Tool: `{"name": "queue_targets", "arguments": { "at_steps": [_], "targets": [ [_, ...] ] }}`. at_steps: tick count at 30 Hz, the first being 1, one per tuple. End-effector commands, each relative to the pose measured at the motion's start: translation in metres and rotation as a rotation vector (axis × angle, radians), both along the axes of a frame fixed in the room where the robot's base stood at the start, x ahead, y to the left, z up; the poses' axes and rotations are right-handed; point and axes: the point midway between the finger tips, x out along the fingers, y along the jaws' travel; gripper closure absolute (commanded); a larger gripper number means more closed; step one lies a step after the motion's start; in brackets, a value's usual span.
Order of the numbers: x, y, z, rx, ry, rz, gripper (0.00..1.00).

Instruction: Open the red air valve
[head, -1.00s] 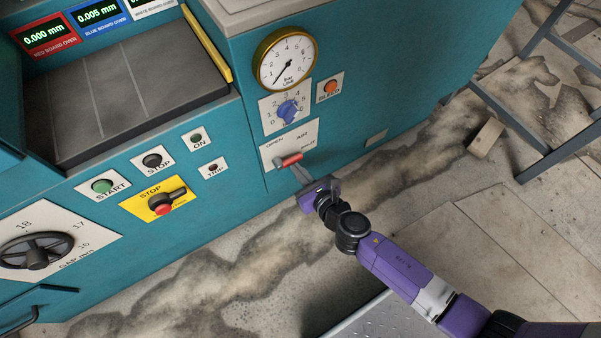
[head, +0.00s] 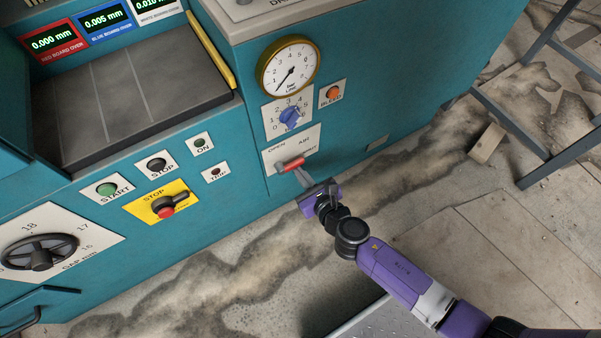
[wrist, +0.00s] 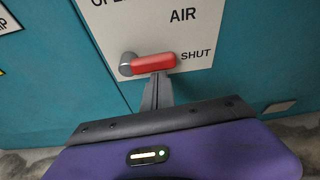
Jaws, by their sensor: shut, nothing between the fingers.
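The red air valve lever (head: 290,164) sits on a white plate (head: 307,141) marked OPEN, AIR and SHUT, low on the teal machine front. In the wrist view the red lever (wrist: 153,64) lies roughly level, pointing right toward SHUT from its metal pivot (wrist: 127,63). My gripper (head: 303,176) is shut and empty. In the wrist view its closed fingertips (wrist: 158,76) are just below the lever's middle, touching or nearly touching its lower edge; I cannot tell which. OPEN is at the plate's upper left, partly cut off in the wrist view.
Above the plate are a blue selector knob (head: 291,117), a pressure gauge (head: 288,65) and an orange bleed button (head: 333,92). An emergency stop (head: 166,210) is to the left. A grey metal frame (head: 545,100) stands at right.

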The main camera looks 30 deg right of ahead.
Motion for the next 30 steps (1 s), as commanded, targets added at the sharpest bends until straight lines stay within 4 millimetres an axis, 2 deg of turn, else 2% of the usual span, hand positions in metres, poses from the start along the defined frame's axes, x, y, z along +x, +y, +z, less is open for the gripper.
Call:
{"name": "queue_targets", "arguments": {
  "at_steps": [11, 30],
  "targets": [
    [0.0, -0.002, 0.012, -0.185, -0.001, -0.001, 1.0],
    [0.001, 0.002, 0.038, -0.793, -0.002, 0.0, 1.0]
  ]
}}
